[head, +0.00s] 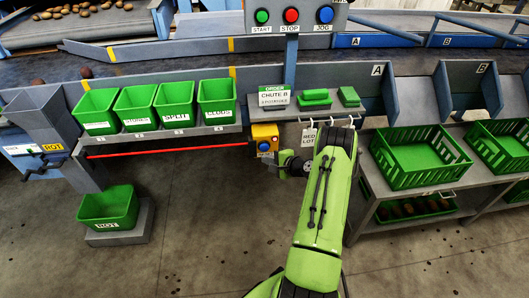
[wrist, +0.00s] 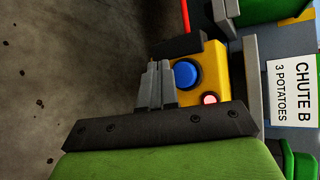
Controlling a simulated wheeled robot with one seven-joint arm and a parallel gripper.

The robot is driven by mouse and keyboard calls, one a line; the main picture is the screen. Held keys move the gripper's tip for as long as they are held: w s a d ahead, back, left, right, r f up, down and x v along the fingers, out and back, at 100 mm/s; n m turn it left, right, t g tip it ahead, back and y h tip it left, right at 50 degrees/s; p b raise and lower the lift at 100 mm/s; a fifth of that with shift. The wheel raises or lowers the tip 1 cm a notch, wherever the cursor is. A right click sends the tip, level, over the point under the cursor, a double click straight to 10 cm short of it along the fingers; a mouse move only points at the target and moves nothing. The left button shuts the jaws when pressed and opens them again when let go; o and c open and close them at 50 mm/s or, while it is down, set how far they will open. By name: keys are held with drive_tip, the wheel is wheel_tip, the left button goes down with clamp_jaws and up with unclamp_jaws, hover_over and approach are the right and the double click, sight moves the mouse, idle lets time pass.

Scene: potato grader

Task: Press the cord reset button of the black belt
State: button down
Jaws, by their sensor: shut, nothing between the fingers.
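The yellow switch box (head: 264,131) hangs at the right end of the red cord (head: 170,151), below the green bins. Its blue button (head: 264,146) faces my side. In the wrist view the yellow box (wrist: 216,66) shows the blue button (wrist: 187,74) and a small lit pinkish-red lamp (wrist: 209,99). My gripper (head: 277,163) is just below and right of the box in the head view. In the wrist view my gripper (wrist: 154,72) is shut and empty, its tips beside the blue button. I cannot tell whether they touch the box. The black belt (head: 200,66) runs behind.
Above stand green START, red STOP and blue JOG buttons (head: 291,15). A CHUTE B order sign (head: 274,95) and hanging tags (head: 309,137) are close to my arm. Green crates (head: 420,178) stand at right.

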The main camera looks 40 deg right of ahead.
drive_tip(key=shift+w+d+b, duration=0.3)
drive_tip(key=shift+w+d, duration=0.2)
drive_tip(key=shift+w, duration=0.2)
idle(1.5)
drive_tip(key=shift+w+d+b, duration=0.25)
drive_tip(key=shift+w+b, duration=0.1)
drive_tip(key=shift+b, duration=0.05)
drive_tip(key=shift+w+d+b, duration=0.25)
drive_tip(key=shift+w+b, duration=0.15)
idle(0.6)
drive_tip(key=shift+s, duration=0.1)
drive_tip(key=shift+s+a+p, duration=0.35)
drive_tip(key=shift+s+a, duration=0.15)
drive_tip(key=shift+s, duration=0.15)
drive_tip(key=shift+s, duration=0.1)
drive_tip(key=shift+s+a+p, duration=0.35)
drive_tip(key=shift+s+a, duration=0.4)
drive_tip(key=shift+s, duration=0.25)
drive_tip(key=shift+s+a+p, duration=0.3)
drive_tip(key=shift+s+a, duration=0.4)
drive_tip(key=shift+s, duration=0.3)
